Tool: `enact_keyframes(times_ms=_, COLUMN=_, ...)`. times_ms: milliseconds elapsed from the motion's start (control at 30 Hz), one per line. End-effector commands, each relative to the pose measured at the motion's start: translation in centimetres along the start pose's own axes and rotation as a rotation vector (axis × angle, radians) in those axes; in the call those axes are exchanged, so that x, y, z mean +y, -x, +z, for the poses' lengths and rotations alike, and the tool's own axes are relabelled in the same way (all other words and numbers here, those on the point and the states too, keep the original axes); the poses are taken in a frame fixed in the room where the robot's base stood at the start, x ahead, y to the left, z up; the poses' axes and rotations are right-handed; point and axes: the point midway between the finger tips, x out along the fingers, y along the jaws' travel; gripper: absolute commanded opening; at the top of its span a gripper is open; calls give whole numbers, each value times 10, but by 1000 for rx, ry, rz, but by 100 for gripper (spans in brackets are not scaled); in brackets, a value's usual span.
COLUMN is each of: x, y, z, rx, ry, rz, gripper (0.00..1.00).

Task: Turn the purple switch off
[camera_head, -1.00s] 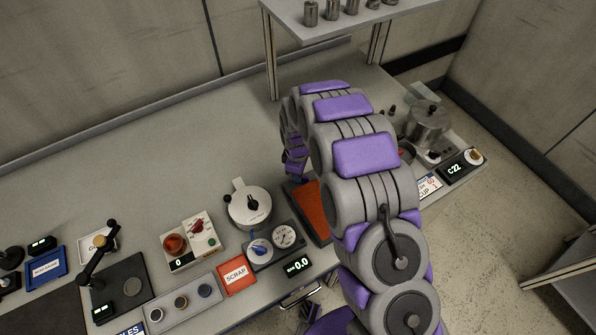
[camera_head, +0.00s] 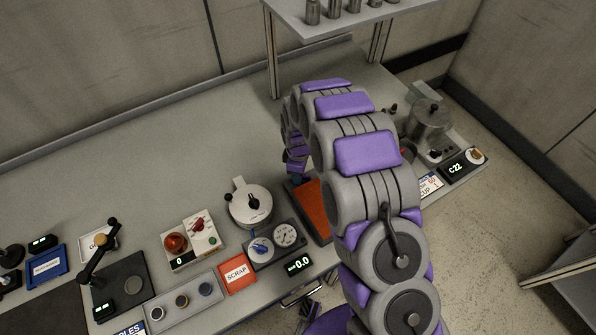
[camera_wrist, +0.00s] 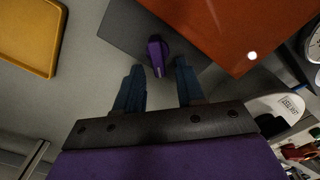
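The purple switch (camera_wrist: 157,54) shows in the wrist view as a small purple knob or lever on a dark grey plate (camera_wrist: 122,27), beside a large orange-red panel (camera_wrist: 235,30). My gripper (camera_wrist: 159,84) is open, its two dark blue fingers apart with nothing between the tips. The switch lies just beyond the fingertips, roughly in line with the gap. I cannot tell whether a finger touches it. In the head view the orange-red panel (camera_head: 313,208) shows beside my arm, and the switch cannot be made out there.
Further left are a box with a red knob (camera_head: 197,225) and a red SCRAP tray (camera_head: 237,273). A metal pot (camera_head: 430,125) is at the right. A yellow tray (camera_wrist: 28,35) shows in the wrist view.

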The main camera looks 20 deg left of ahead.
Motion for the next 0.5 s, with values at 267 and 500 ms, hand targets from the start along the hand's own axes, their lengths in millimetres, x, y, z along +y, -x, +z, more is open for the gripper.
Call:
enact_keyframes(times_ms=267, x=1, y=8, z=0, rx=2, ry=-1, rz=2, gripper=38)
enact_keyframes(times_ms=500, x=1, y=51, z=0, rx=2, ry=-1, rz=4, gripper=38)
